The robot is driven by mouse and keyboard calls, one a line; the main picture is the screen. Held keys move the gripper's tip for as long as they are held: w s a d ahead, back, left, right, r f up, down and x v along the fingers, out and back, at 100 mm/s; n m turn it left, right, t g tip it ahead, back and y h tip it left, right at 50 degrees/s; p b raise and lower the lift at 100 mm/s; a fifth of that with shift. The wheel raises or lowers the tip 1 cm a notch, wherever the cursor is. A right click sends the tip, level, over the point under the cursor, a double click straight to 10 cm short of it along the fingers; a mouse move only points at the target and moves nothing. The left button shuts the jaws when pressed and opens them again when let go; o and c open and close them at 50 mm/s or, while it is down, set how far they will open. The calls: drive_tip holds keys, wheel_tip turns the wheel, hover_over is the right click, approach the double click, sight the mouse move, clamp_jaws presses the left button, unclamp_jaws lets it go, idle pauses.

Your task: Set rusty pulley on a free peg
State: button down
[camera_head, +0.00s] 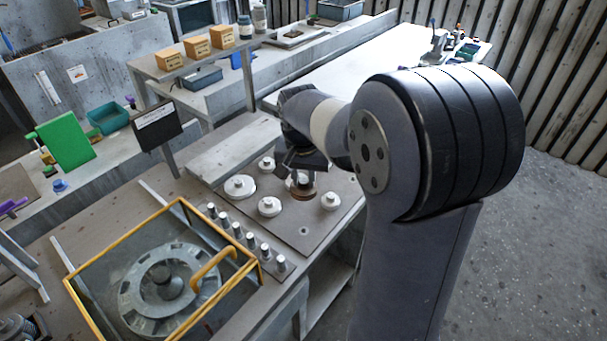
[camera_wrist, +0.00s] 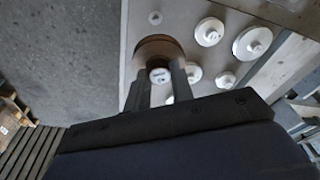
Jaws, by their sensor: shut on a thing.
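The rusty pulley (camera_head: 304,192) is a brown disc under my gripper (camera_head: 302,178), at the right part of a grey plate (camera_head: 293,222) on the bench. In the wrist view the brown pulley (camera_wrist: 153,44) shows between and beyond the two fingers. My gripper (camera_wrist: 160,78) is shut on it, around its pale centre. Whether the pulley touches the plate or hangs just above it, I cannot tell. Several white pulleys sit on the plate, including one at left (camera_head: 240,187), one at front (camera_head: 269,206) and one at right (camera_head: 330,201). A small bare peg or hole (camera_head: 304,231) shows near the front corner.
A row of metal cylinders (camera_head: 245,238) stands along the plate's left front. A yellow-framed clear box (camera_head: 165,270) covers a round blower housing left of it. A dark sign (camera_head: 156,124) on a post and a raised grey slab (camera_head: 235,147) stand behind the plate.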

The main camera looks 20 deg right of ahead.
drive_tip(key=b, duration=1)
hover_over(303, 229)
wheel_tip(303, 229, down, 13)
drive_tip(key=shift+f, duration=0.2)
drive_tip(key=shift+f, duration=0.4)
idle(0.4)
drive_tip(key=shift+f+b, duration=0.3)
drive_tip(key=shift+b, duration=0.05)
drive_tip(key=shift+f, duration=0.1)
idle(0.3)
drive_tip(key=shift+f+b, duration=0.3)
drive_tip(key=shift+f, duration=0.1)
drive_tip(key=c, duration=1.1)
unclamp_jaws()
drive_tip(key=shift+c, duration=0.2)
drive_tip(key=shift+r, duration=0.1)
